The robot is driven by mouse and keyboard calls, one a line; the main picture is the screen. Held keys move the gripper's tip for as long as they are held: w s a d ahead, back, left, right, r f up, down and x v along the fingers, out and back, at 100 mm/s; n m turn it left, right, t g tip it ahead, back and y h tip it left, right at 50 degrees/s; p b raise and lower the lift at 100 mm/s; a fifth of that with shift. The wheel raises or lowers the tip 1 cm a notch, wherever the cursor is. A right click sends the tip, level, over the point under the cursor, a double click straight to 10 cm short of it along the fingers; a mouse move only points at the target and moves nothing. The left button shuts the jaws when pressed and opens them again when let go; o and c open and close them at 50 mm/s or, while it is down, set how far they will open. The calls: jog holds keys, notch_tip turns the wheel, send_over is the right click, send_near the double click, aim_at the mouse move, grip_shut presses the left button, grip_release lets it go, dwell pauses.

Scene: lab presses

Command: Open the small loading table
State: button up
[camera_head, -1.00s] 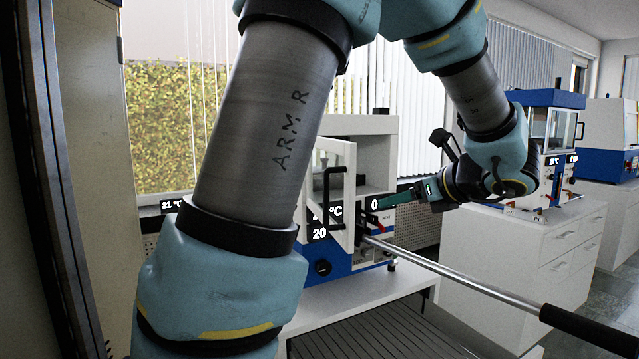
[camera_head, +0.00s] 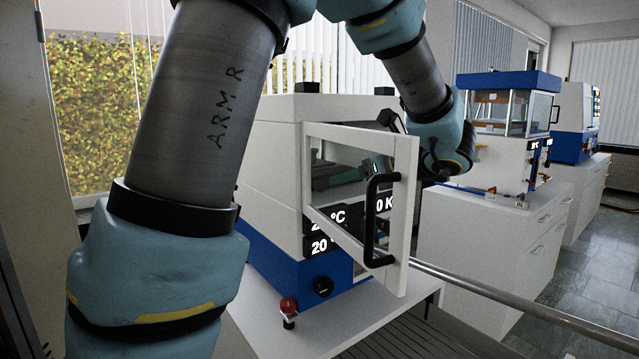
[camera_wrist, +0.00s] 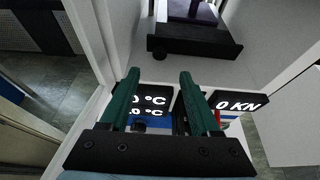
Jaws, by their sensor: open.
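The blue and white press (camera_head: 272,158) stands on a white bench, its framed glass door (camera_head: 400,200) swung open with a black handle (camera_head: 372,225). My gripper shows partly through the door glass as green fingers (camera_head: 348,175), at the press opening. In the wrist view my gripper (camera_wrist: 157,75) is open, with nothing between its fingers. Ahead of the fingertips, inside the white chamber, is a dark slab (camera_wrist: 200,40) with a round black knob (camera_wrist: 157,42) at its left; it looks like the small loading table. A purple part (camera_wrist: 190,8) stands on or behind it.
Black readout panels (camera_wrist: 235,100) lie just below and beside the fingers. A metal rail (camera_head: 500,300) runs in front of the bench. More presses (camera_head: 505,105) stand on white cabinets at the right.

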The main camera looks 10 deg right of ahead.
jog(key=p+x, duration=0.2)
jog(key=x, duration=0.7)
jog(key=shift+w+a+f, duration=0.1)
jog(key=shift+w+a, duration=0.05)
jog(key=shift+a, duration=0.05)
grip_shut()
dwell(1.1)
